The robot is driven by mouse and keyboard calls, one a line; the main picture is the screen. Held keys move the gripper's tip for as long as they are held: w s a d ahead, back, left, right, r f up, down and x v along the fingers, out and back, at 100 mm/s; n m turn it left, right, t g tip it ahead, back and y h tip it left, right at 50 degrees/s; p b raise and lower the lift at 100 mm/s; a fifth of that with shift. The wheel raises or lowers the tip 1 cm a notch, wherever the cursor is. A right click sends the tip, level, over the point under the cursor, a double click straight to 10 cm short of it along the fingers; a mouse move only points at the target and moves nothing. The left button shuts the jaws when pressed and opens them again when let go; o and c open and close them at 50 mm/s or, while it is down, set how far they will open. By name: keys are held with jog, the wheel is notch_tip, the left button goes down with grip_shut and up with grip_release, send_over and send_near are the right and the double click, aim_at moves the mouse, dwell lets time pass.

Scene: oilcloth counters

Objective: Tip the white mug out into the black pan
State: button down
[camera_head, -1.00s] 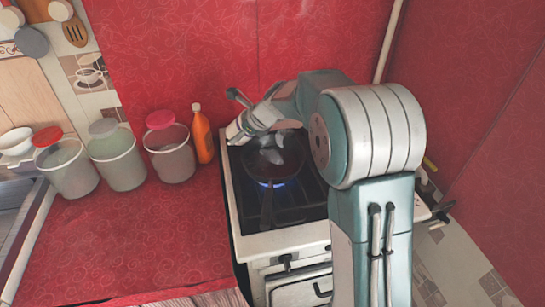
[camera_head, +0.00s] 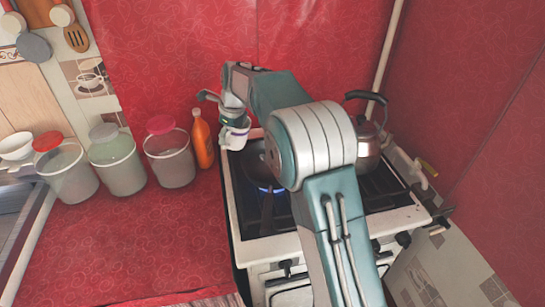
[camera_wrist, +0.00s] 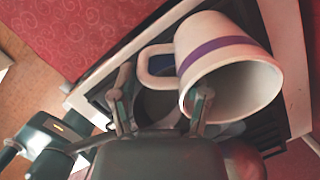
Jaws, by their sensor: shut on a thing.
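The white mug (camera_head: 236,137) with a purple band hangs at my gripper (camera_head: 226,118), above the back left corner of the stove. In the wrist view the mug (camera_wrist: 232,52) has its handle toward my gripper (camera_wrist: 160,105), whose fingers are shut at the handle. Its mouth faces the lower right of that view; the part of the inside that shows looks bare. The black pan (camera_head: 254,163) sits on a lit burner with a blue flame, its handle toward the front. My arm covers the pan's right side, so its contents are mostly hidden.
A metal kettle (camera_head: 367,150) stands on the stove (camera_head: 300,240) right of my arm. An orange bottle (camera_head: 202,140) and several lidded canisters (camera_head: 172,160) line the wall on the left. The red counter (camera_head: 150,235) in front of them is clear.

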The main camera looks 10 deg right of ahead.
jog(key=shift+w+a+f+g+h+b, duration=0.2)
jog(key=shift+w+a+g+h+b, duration=0.65)
jog(key=shift+h, duration=0.25)
